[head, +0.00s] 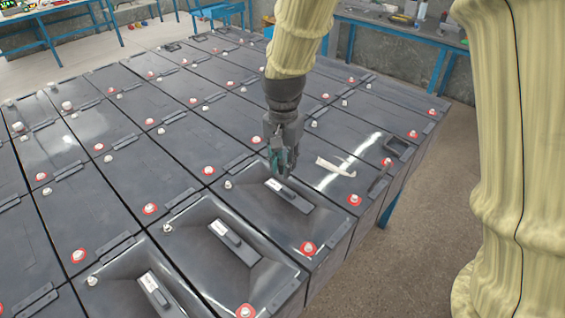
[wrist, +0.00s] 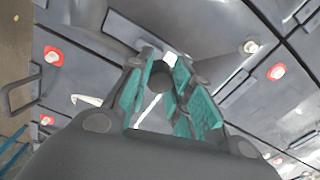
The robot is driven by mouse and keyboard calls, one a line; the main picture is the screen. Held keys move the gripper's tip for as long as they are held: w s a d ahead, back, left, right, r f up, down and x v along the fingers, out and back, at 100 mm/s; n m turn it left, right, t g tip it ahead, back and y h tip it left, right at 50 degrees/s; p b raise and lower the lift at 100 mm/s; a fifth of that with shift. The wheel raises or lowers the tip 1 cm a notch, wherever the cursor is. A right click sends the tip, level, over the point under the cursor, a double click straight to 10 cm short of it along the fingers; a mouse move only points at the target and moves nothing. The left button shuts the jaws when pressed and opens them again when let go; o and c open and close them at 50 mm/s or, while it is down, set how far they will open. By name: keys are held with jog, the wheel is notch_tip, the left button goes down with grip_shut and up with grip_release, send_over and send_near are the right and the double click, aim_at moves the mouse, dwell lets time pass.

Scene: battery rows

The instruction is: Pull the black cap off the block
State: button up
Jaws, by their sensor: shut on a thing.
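My gripper (head: 283,165) points down over the near right part of the battery rows. In the wrist view, the teal-padded fingers of my gripper (wrist: 168,88) are closed around a small dark round piece, which looks like the black cap (wrist: 164,76). In the head view the fingers hide the cap. The block (head: 305,222) under and in front of the fingers is a dark grey battery with a raised, labelled bar on top and a red-ringed terminal. I cannot tell whether the cap still touches a block.
Several dark batteries (head: 135,125) stand in tight rows, with red-ringed and plain white terminals sticking up. A pale hooked piece (head: 335,167) lies on a battery to the right of my gripper. Black handles (head: 399,146) rise at the right edge. Blue-legged benches (head: 405,32) stand behind.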

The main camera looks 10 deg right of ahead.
aim_at(283, 162)
jog(key=shift+r+p, duration=1.6)
jog(key=shift+r, duration=0.25)
jog(key=shift+r, duration=0.1)
